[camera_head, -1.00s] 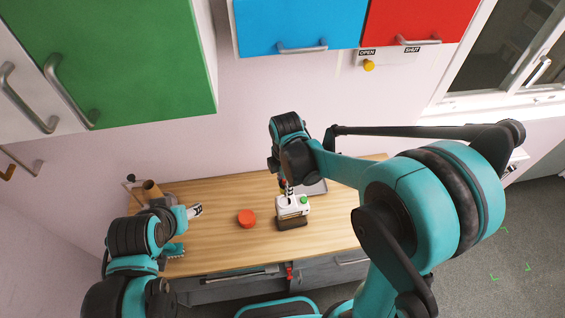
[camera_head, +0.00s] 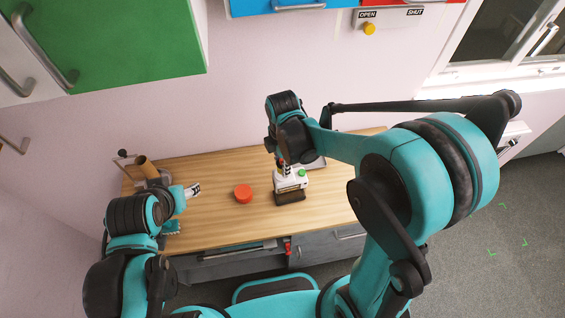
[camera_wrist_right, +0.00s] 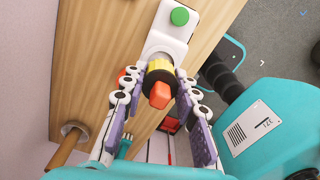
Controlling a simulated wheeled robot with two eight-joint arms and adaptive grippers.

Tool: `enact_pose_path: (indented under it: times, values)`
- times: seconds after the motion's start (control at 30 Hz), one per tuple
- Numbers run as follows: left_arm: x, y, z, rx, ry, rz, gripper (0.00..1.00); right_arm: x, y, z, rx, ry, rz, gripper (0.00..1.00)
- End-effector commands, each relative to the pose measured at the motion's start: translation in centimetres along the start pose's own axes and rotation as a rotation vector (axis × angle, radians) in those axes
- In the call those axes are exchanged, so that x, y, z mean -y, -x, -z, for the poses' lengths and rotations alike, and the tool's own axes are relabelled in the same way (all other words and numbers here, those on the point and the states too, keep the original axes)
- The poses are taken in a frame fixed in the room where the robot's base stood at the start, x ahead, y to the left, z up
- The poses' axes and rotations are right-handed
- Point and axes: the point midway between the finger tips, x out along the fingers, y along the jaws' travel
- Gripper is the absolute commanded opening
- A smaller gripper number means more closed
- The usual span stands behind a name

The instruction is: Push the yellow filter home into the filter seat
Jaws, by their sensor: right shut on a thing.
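The yellow filter (camera_wrist_right: 160,64) shows in the right wrist view as a yellow band with a black ring and a red-orange knob. My right gripper (camera_wrist_right: 161,76) is shut on it, one finger on each side. The filter is at the round seat (camera_wrist_right: 163,47) of a white machine (camera_wrist_right: 174,32) with a green button; how deep it sits is hidden. In the head view the right gripper (camera_head: 282,163) is just above the white machine (camera_head: 289,183), and the filter is largely hidden. My left gripper (camera_head: 184,209) is open and empty over the table's left end.
A red-orange round puck (camera_head: 243,193) lies on the wooden table (camera_head: 222,215), left of the machine. A brown cylinder on a stand (camera_head: 147,168) is at the back left. The table between the puck and the left gripper is clear.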

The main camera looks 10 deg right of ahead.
Motion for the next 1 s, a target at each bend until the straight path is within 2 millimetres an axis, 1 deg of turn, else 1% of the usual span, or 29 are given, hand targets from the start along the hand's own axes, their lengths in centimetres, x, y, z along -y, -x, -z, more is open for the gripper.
enact_pose_path:
  times: [0.03,0.2,1.0]
  values:
    - [0.0,-0.61,-0.43,0.0,0.0,0.0,0.52,0.0,-0.8,0.0,0.0,0.0,0.0,0.1]
    - [0.0,-1.11,-0.79,0.0,0.0,0.0,0.52,0.02,-1.54,0.0,0.0,0.0,0.0,0.1]
    - [0.0,-1.26,-0.9,0.0,0.0,0.0,0.52,-0.01,-1.51,0.0,0.0,0.0,0.0,0.1]
